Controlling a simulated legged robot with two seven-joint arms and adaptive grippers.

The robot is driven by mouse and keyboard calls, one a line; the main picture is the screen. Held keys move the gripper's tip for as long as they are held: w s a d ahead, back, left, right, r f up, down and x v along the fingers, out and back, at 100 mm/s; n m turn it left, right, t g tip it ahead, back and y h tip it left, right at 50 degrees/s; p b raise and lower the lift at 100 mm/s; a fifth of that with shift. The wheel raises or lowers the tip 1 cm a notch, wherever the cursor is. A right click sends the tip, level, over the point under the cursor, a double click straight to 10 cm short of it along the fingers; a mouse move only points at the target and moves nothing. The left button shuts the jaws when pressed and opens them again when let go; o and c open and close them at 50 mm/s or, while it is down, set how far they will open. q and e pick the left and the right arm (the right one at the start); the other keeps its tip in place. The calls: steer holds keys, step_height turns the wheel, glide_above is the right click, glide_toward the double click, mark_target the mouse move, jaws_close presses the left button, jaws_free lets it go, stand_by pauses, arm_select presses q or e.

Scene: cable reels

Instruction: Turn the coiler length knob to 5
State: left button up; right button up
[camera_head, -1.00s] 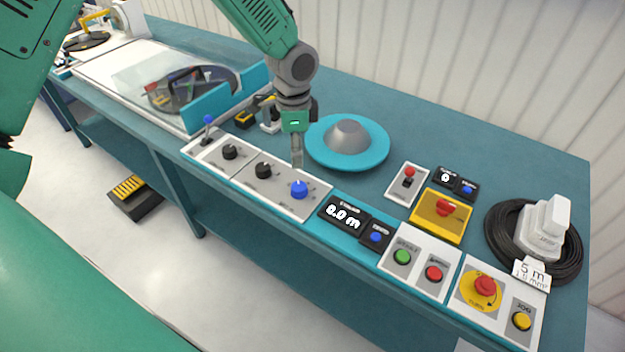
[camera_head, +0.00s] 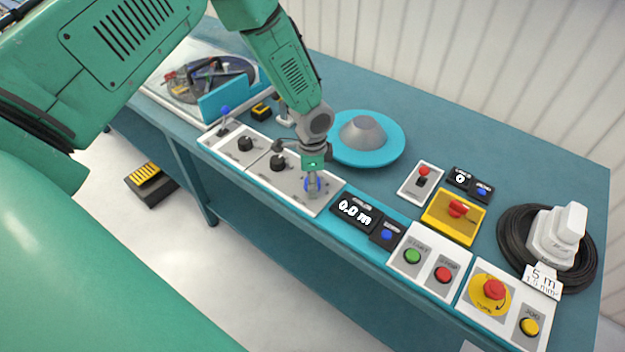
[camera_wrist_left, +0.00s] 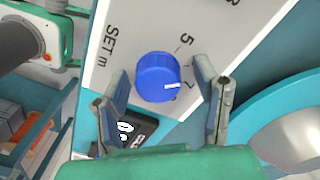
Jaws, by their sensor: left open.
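The blue length knob (camera_wrist_left: 157,77) sits on a light panel marked "SET m" in the left wrist view. My right gripper is not in view.
Two black knobs (camera_head: 278,163) are left of the blue knob. A blue button (camera_head: 387,235), green button (camera_head: 412,256) and red button (camera_head: 444,274) are to the right. A blue disc with a grey cone (camera_head: 385,150) stands behind. A black cable coil (camera_head: 511,237) lies at the far right.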

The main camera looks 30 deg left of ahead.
arm_select(q)
steer(key=shift+d, duration=0.1)
steer(key=c, duration=1.2)
steer(key=shift+o, duration=0.3)
steer(key=n, duration=0.4)
steer(key=shift+w+r, duration=0.1)
steer(key=shift+n, duration=1.9)
steer(key=o, duration=1.1)
steer(key=shift+o, duration=0.2)
